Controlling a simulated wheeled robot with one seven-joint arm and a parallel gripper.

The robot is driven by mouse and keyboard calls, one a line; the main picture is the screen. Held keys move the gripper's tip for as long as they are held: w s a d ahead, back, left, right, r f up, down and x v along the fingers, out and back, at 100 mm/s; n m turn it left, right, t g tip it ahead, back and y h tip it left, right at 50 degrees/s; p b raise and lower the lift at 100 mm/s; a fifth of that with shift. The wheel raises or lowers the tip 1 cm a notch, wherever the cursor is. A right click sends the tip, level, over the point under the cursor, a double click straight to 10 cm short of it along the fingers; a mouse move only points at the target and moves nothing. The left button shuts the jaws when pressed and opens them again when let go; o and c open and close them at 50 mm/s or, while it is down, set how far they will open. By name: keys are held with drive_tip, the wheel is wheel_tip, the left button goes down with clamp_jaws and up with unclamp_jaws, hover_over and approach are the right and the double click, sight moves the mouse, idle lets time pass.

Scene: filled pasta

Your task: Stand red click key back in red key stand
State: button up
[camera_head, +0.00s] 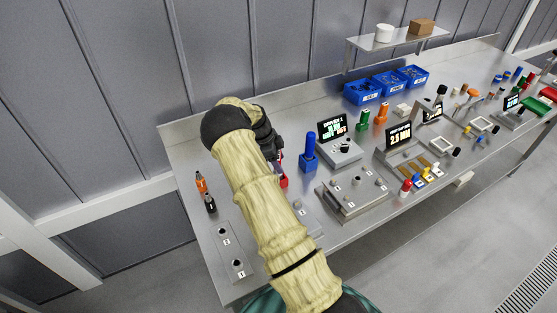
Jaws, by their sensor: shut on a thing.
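My gripper (273,150) is dark and partly hidden behind my own arm, over the left part of the steel bench. It is shut on the red click key (281,160), of which only a narrow red strip shows. The red key stand (283,182) shows as a small red block just below the key, partly covered by my arm. The key looks upright above the stand or in its top; I cannot tell whether they touch.
A blue key in a blue stand (309,153) is close to the right. Orange and black tools (205,194) stand at left. Blue bins (362,92) line the back.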

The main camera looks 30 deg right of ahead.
drive_tip(key=shift+f+b, duration=0.4)
drive_tip(key=shift+f, duration=0.2)
idle(0.5)
drive_tip(key=o, duration=1.2)
drive_tip(key=b+v, duration=0.4)
drive_tip(key=v, duration=1.3)
drive_tip(key=shift+w+r+b, duration=0.15)
drive_tip(key=shift+r+b, duration=0.05)
drive_tip(key=shift+b, duration=0.1)
drive_tip(key=shift+a, duration=0.15)
